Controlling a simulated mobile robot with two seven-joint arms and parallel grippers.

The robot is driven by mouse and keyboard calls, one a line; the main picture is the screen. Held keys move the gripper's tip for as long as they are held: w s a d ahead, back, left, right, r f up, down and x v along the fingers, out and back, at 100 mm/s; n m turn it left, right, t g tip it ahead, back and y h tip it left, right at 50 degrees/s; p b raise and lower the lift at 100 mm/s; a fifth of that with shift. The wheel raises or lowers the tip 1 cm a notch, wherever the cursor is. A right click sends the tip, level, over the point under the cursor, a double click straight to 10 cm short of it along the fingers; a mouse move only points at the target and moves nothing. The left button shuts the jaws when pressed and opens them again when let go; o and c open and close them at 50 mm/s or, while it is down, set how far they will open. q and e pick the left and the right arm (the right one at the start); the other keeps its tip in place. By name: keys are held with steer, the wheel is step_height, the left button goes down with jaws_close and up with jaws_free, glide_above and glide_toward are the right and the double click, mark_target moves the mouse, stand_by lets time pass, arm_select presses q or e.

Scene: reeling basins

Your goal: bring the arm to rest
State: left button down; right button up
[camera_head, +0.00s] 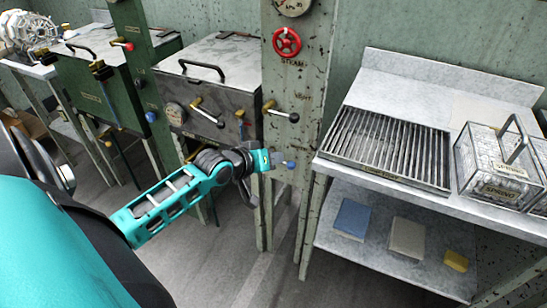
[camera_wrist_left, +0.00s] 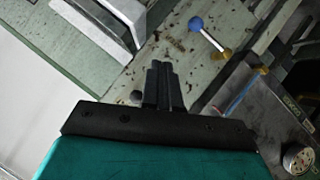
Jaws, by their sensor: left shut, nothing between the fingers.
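My left arm reaches in from the lower left of the head view, teal and dark. Its gripper (camera_head: 278,164) is in front of the worn green post (camera_head: 283,210), below the steam valve. In the left wrist view the dark fingers (camera_wrist_left: 162,75) are closed together with nothing between them. In the left wrist view a blue ball (camera_wrist_left: 196,23) on a lever is apart from the fingers, up and to the right. My right gripper is out of view.
A red steam wheel (camera_head: 286,41) and a black-knobbed lever (camera_head: 293,117) are on the post. A lidded basin (camera_head: 215,75) stands left of it. At right, a metal bench (camera_head: 390,183) bears a slatted tray (camera_head: 340,152) and a wire basket (camera_head: 488,195). Open floor lies below.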

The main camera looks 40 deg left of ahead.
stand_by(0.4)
arm_select(q)
steer(key=s+d+f+m, duration=0.4)
steer(key=s+d+f, duration=0.1)
steer(key=s+d, duration=0.3)
steer(key=s+d+f+m+g+h, duration=0.1)
steer(key=s+d+f+m, duration=0.3)
steer(key=s+d, duration=0.4)
steer(key=shift+s+d+f+m+g, duration=0.25)
steer(key=shift+d+f+m+g, duration=0.05)
steer(key=shift+d+f, duration=0.6)
steer(key=shift+r, duration=0.1)
